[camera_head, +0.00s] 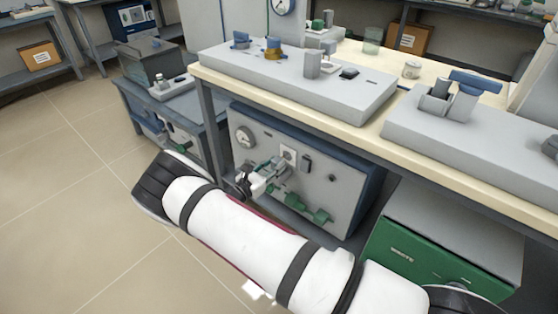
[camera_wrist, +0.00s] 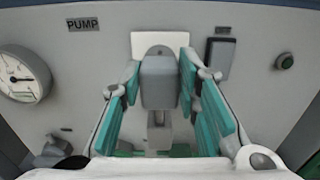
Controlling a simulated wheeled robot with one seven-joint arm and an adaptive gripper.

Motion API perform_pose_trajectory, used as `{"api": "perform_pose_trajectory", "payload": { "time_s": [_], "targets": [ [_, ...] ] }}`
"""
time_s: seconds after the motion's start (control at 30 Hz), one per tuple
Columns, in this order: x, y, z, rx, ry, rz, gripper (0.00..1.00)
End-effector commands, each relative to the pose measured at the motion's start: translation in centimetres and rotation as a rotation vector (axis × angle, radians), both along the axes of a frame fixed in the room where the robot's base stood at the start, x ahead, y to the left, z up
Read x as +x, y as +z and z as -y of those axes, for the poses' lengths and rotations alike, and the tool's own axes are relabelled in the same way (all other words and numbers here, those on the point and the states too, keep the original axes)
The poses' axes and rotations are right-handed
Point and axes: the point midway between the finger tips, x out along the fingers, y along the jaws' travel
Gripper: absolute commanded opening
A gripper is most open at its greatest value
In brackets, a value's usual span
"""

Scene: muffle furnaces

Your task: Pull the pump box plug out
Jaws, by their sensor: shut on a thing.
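The pump box (camera_head: 332,181) stands under the bench, with a grey front panel and blue sides. Its white socket plate (camera_head: 289,154) shows just beyond my gripper (camera_head: 279,168). In the wrist view the grey plug (camera_wrist: 158,88) sits between the green-padded fingers of my gripper (camera_wrist: 159,78), which is shut on it from both sides. The plug is in front of the white socket plate (camera_wrist: 158,40) and covers its lower part. I cannot tell whether the plug is still seated or stands apart from the plate.
A round gauge (camera_wrist: 22,75) is left of the socket, a dark switch (camera_wrist: 218,60) right of it, and a green button (camera_wrist: 285,61) farther right. Green fittings (camera_head: 321,216) jut out low on the panel. The bench top (camera_head: 366,133) overhangs. The floor (camera_head: 75,190) at left is clear.

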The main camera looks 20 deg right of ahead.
Motion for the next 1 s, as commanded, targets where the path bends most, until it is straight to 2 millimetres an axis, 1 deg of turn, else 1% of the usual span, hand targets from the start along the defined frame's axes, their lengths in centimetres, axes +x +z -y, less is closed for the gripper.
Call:
{"api": "perform_pose_trajectory", "payload": {
  "time_s": [0.03,0.23,0.27,0.3,0.33,0.6,0.73,0.87,1.0],
  "targets": [
    [-0.2,0.0,-0.3,0.0,0.0,0.0,0.0],
    [-0.2,-0.1,-0.3,0.001,-0.001,-0.001,0.0],
    [-0.2,-0.1,-0.3,0.001,0.0,-0.001,0.36],
    [-0.3,-0.1,-0.3,0.001,0.0,-0.001,0.45],
    [-0.2,-0.1,-0.3,0.001,0.0,-0.001,0.5],
    [-0.2,-0.1,-0.2,0.001,-0.001,-0.001,0.5],
    [-0.5,-0.1,-0.7,0.001,0.0,-0.001,0.5],
    [-1.5,-0.1,-2.3,0.002,0.003,-0.001,0.5],
    [-3.2,-0.1,-4.6,0.002,0.004,-0.001,0.5]
  ]
}}
